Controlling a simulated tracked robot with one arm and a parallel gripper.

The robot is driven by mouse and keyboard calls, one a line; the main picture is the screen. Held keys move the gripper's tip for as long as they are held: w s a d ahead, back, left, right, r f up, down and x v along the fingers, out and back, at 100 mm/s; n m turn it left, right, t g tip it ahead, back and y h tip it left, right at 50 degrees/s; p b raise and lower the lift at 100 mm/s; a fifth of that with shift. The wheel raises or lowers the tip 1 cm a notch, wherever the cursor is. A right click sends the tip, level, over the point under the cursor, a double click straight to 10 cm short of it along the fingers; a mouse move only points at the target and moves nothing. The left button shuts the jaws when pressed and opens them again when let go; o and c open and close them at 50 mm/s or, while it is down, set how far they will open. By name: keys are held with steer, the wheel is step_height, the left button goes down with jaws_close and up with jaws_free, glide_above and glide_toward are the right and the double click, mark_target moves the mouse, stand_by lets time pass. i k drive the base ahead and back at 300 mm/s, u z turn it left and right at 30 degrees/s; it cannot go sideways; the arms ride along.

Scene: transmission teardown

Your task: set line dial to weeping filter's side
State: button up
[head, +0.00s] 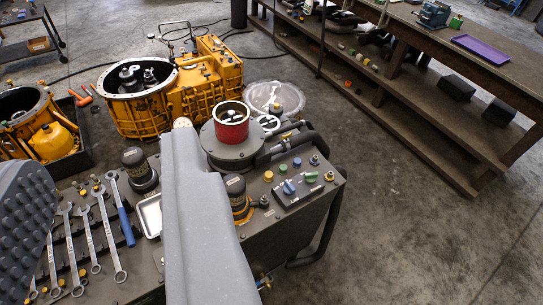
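Two dark filter canisters stand on the grey machine top (285,235). The left canister (136,163) looks clean around its base. The right canister (237,193) has an amber wet-looking patch (246,214) at its foot. My gripper (102,150) has a studded grey finger at lower left and a smooth grey finger in the middle, wide apart and empty. The middle finger hides the top between the canisters.
Several wrenches (88,236) and a blue-handled tool (123,217) lie at left by a small tray (151,215). Yellow housings (203,88) stand beyond. A long bench (440,70) is at right, with clear floor before it.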

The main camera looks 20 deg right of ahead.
mark_target(288, 189)
steer(key=z, duration=0.25)
steer(key=i, duration=0.85)
steer(key=z, duration=0.5)
